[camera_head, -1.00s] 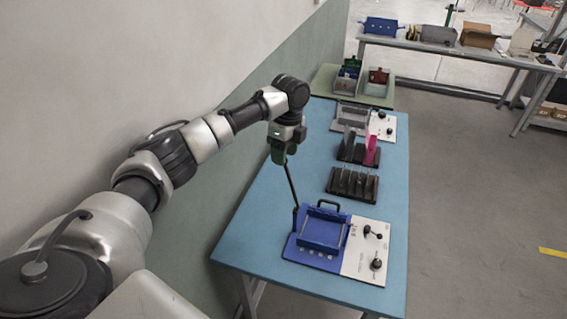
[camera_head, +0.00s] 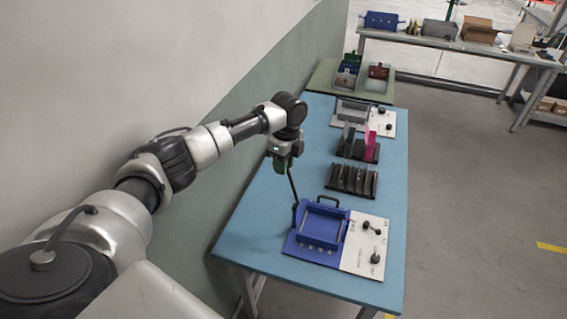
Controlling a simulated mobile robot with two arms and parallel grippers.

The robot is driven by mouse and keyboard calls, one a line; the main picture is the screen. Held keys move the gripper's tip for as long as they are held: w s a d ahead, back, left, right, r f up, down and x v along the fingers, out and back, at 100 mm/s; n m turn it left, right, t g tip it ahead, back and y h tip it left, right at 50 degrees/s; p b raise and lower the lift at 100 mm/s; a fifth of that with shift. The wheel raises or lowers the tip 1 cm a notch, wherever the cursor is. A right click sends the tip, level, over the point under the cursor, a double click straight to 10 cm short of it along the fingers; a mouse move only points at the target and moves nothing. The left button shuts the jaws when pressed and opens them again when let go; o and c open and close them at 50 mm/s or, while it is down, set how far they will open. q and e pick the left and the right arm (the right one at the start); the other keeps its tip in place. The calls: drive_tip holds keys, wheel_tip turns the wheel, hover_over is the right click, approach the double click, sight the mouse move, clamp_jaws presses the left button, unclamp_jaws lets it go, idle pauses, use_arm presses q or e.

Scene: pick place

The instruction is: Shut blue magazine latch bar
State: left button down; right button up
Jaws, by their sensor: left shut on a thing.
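The blue magazine fixture (camera_head: 320,228) lies on a blue table, with a white panel and black knobs at its right. A thin dark latch bar (camera_head: 293,188) rises from its left side and stands nearly upright, leaning slightly left at the top. My left gripper (camera_head: 284,166) is above the fixture's far left corner and is shut on the upper end of the bar. The fingertips are small and partly hidden by the wrist. My right gripper is out of view.
Black slotted racks (camera_head: 352,180) stand behind the fixture, one holding a pink plate (camera_head: 370,145). A grey fixture (camera_head: 352,108) is farther back. The wall (camera_head: 225,140) runs close along the table's left side. The blue table's front (camera_head: 290,272) is clear.

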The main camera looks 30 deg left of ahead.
use_arm(q)
drive_tip(key=shift+w+d+r+p, duration=0.1)
drive_tip(key=shift+d+r+p, duration=0.15)
drive_tip(key=shift+d+p, duration=0.5)
drive_tip(key=w+d+f, duration=0.1)
drive_tip(key=w+d, duration=0.1)
drive_tip(key=d, duration=0.7)
drive_tip(key=shift+d+f, duration=0.15)
drive_tip(key=shift+f, duration=0.15)
drive_tip(key=shift+w, duration=0.1)
